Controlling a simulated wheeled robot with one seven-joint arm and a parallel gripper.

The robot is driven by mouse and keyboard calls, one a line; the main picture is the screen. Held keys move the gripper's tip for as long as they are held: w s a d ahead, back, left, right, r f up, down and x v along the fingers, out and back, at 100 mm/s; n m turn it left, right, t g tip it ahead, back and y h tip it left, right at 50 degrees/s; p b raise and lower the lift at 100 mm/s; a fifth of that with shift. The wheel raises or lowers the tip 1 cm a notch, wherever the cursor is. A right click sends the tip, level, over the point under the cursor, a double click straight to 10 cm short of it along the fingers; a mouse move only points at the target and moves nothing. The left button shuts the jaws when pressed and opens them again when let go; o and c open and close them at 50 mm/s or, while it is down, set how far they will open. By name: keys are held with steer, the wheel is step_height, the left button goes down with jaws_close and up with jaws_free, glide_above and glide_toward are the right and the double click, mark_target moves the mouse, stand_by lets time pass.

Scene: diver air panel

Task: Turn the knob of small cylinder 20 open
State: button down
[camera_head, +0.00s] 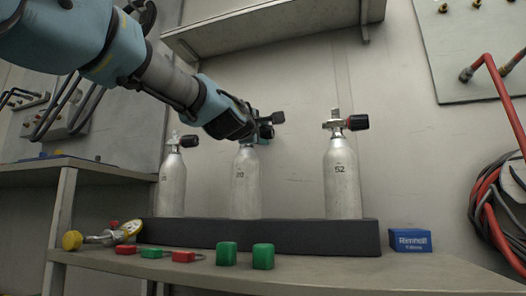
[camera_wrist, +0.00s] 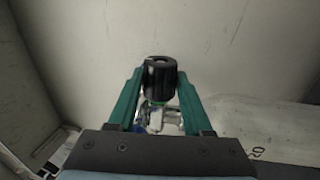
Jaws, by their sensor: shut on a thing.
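Small cylinder 20 (camera_head: 246,190) is the middle of three silver cylinders standing in a dark rack, its number on its front. Its black knob (camera_head: 278,117) sticks out to the right at the top. My gripper (camera_head: 265,126) reaches it from the upper left and partly hides the valve. In the wrist view, the teal fingers of my gripper (camera_wrist: 159,82) are shut on the black ribbed knob (camera_wrist: 159,72), one on each side. A thin green band shows at the knob's base, with the metal valve below it. The knob's turn angle cannot be read.
Cylinder 52 (camera_head: 342,180) stands to the right and another cylinder (camera_head: 172,185) to the left, both with black knobs. The dark rack (camera_head: 300,238) holds them. Red and green blocks (camera_head: 263,256), a gauge (camera_head: 128,232) and a blue box (camera_head: 410,240) lie on the bench. A shelf (camera_head: 270,30) hangs above.

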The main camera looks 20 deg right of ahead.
steer(key=shift+d+f+t+h+b, duration=0.1)
steer(key=shift+f+t+h+b, duration=0.25)
steer(key=shift+t+h+b, duration=0.25)
steer(key=shift+w+t+h+b, duration=0.1)
steer(key=shift+t+h+b, duration=0.3)
steer(key=shift+t+h, duration=0.45)
steer(key=shift+c, duration=1.7)
jaws_free()
steer(key=shift+r, duration=0.1)
steer(key=p+v, duration=0.3)
steer(key=v, duration=0.8)
